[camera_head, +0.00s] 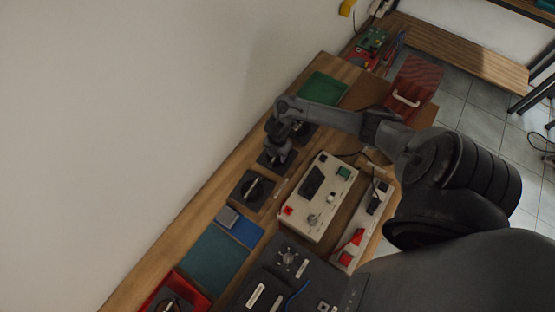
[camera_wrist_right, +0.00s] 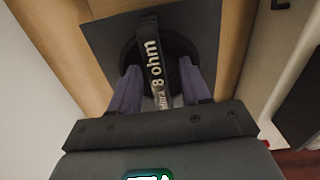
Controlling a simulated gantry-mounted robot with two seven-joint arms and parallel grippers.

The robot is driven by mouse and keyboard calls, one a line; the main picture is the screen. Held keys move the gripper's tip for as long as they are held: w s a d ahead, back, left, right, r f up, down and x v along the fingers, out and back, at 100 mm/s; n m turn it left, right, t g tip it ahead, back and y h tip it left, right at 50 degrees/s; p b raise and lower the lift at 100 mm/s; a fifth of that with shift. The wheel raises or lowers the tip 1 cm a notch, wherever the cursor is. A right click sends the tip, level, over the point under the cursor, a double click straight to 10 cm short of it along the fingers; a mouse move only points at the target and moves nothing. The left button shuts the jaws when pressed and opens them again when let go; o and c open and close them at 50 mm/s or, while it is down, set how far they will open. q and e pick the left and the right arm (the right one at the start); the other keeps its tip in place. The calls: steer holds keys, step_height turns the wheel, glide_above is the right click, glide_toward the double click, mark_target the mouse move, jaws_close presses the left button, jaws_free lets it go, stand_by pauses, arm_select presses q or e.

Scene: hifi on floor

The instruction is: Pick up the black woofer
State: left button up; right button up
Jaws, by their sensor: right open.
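The black woofer (camera_wrist_right: 105,35) is a dark square plate with a round part and a raised bar marked "8 ohm" (camera_wrist_right: 152,50). My right gripper (camera_wrist_right: 159,72) is open, with its two purple-grey fingers on either side of that bar. I cannot tell whether they touch it. In the head view the right gripper (camera_head: 279,154) points down over a black square unit (camera_head: 267,163) on the wooden bench, partly hidden by the gripper. A similar black unit (camera_head: 251,189) lies nearer, and another (camera_head: 308,131) lies behind the gripper. My left gripper is out of view.
A cream device with knobs (camera_head: 318,195) stands right of the black units. A green mat (camera_head: 323,89) lies behind, and a teal mat (camera_head: 212,260) and a blue tray (camera_head: 245,233) lie nearer. A white wall borders the bench at left.

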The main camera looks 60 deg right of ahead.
stand_by(0.4)
jaws_close()
